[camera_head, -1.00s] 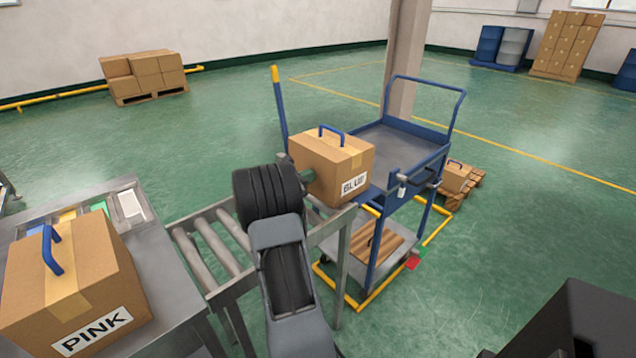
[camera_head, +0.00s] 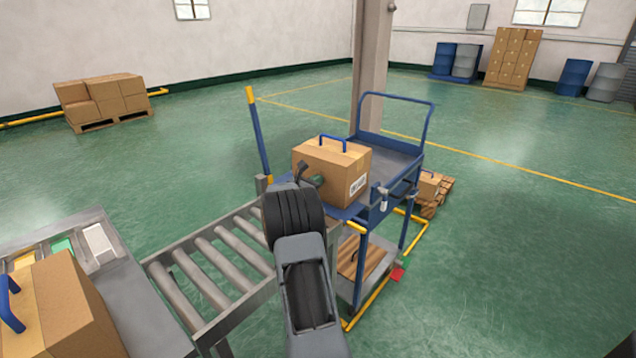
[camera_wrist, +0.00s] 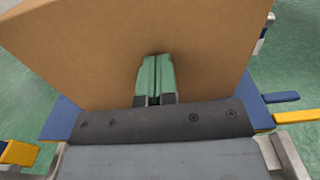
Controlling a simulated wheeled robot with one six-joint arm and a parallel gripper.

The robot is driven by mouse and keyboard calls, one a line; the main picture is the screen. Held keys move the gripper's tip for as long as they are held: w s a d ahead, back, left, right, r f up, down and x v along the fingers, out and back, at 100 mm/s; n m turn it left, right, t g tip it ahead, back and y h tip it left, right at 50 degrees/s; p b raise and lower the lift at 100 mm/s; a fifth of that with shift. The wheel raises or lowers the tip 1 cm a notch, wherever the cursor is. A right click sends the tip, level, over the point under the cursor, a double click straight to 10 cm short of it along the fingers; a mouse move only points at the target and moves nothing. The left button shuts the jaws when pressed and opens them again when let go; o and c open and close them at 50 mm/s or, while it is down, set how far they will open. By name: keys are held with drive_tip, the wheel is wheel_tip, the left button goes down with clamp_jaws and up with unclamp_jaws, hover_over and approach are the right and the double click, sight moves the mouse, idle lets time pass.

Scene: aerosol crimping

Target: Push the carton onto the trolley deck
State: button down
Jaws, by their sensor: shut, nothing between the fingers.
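The carton (camera_head: 335,165) is a brown box with a blue handle on top and a white label on its side. It stands upright over the near end of the blue trolley deck (camera_head: 390,157), and the far part of the deck is bare. My gripper (camera_head: 308,178) is shut and empty, at the carton's near face. In the wrist view the green fingertips (camera_wrist: 155,72) are together against, or very close to, the carton's face (camera_wrist: 100,50); I cannot tell if they touch. Blue deck (camera_wrist: 62,118) shows beneath the carton.
A roller conveyor (camera_head: 215,265) leads to the trolley's near end. Another carton (camera_head: 70,310) stands on the bench at left. A blue post with a yellow top (camera_head: 256,135) stands left of the trolley. A pillar (camera_head: 370,60) rises behind it. Open floor lies right.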

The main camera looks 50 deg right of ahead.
drive_tip(key=a, duration=1)
drive_tip(key=s+a+r+m+t+y+p, duration=0.1)
drive_tip(key=s+a+r+m+y+p, duration=0.4)
drive_tip(key=a, duration=0.7)
drive_tip(key=s+a+r+m+t+y+p, duration=0.1)
drive_tip(key=s+a+r+m+y+p, duration=0.4)
drive_tip(key=a, duration=0.8)
drive_tip(key=s+a+r+m+t+y+p, duration=0.1)
drive_tip(key=s+a+r+m+y+p, duration=0.4)
drive_tip(key=a, duration=0.7)
drive_tip(key=s+m+y+p, duration=0.1)
drive_tip(key=s+m+y, duration=0.1)
drive_tip(key=s+y, duration=0.1)
drive_tip(key=shift+s+a+r+m+t, duration=0.2)
drive_tip(key=shift+s+r+m+t, duration=0.15)
drive_tip(key=shift+s, duration=0.3)
